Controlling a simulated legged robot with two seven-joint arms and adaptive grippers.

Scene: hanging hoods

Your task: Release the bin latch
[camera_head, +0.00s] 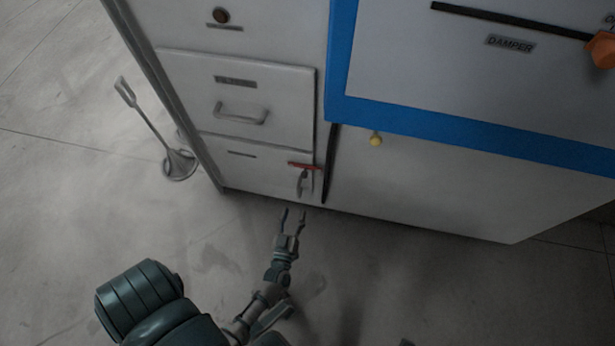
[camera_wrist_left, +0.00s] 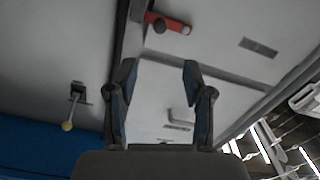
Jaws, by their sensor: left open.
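The bin latch is a small red bar (camera_head: 304,165) with a grey handle under it, on the right side of the lowest white panel (camera_head: 240,160) of the cabinet. In the left wrist view the red latch (camera_wrist_left: 172,23) shows at the top, beyond the fingertips. My left gripper (camera_head: 292,213) is open and empty, below and a little in front of the latch, apart from it. Its two fingers also show in the left wrist view (camera_wrist_left: 160,72), spread with nothing between them. My right gripper is not in view.
A drawer with a bar handle (camera_head: 240,114) sits above the latch panel. A yellow knob (camera_head: 376,139) hangs under the blue frame (camera_head: 450,135) at right. A long-handled metal tool (camera_head: 150,130) stands on the floor at left. The floor before the cabinet is clear.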

